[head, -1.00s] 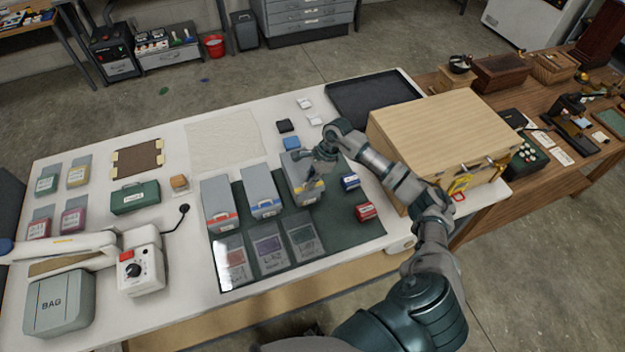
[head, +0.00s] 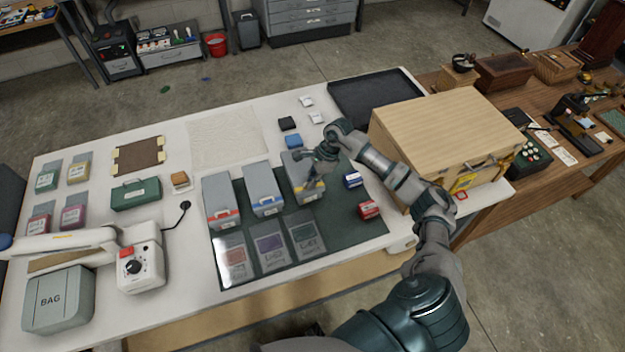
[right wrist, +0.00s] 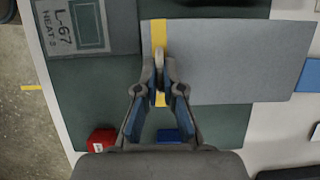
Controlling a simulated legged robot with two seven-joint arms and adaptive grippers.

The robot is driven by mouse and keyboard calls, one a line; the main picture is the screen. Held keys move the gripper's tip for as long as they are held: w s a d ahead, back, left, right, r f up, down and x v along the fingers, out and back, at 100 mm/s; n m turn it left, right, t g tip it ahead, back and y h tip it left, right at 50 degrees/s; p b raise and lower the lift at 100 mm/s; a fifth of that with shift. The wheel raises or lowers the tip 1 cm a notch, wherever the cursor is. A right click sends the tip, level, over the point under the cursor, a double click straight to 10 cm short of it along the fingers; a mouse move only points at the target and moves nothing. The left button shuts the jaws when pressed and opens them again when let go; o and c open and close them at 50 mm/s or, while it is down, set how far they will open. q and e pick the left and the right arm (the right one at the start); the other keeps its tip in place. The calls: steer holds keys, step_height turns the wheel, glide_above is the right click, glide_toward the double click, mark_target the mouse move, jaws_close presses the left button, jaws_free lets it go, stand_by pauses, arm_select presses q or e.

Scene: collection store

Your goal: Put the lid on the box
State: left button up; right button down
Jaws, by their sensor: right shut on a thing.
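Three grey boxes stand in a row on a dark green mat (head: 345,232): a red-striped box (head: 220,190), a blue-striped box (head: 260,180) and a yellow-striped box (head: 293,163). My right gripper (head: 316,178) is over the front end of the yellow-striped box. In the right wrist view, my right gripper (right wrist: 160,72) is shut on a small grey part at the yellow stripe of this box (right wrist: 235,60), seemingly its handle. I cannot make out a separate lid. My left gripper is not in view.
Three labelled cards, including a green one (head: 304,240), lie in front of the boxes. Small blue (head: 353,180) and red (head: 369,209) blocks sit to the right. A large wooden case (head: 440,130) and black tray (head: 375,95) stand beyond. A sealing device (head: 140,265) is at left.

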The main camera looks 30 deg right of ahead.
steer(key=shift+s+d+f+b, duration=0.15)
steer(key=shift+s+f+b, duration=0.1)
steer(key=shift+f+b, duration=0.2)
stand_by(0.6)
steer(key=c, duration=1.2)
jaws_free()
steer(key=shift+w, duration=0.15)
steer(key=shift+c, duration=0.2)
steer(key=shift+d+r, duration=0.2)
steer(key=shift+r, duration=0.3)
steer(key=w+v, duration=0.1)
steer(key=v, duration=0.9)
steer(key=shift+s+d+r, duration=0.3)
steer(key=shift+s+r, duration=0.1)
steer(key=shift+s, duration=0.05)
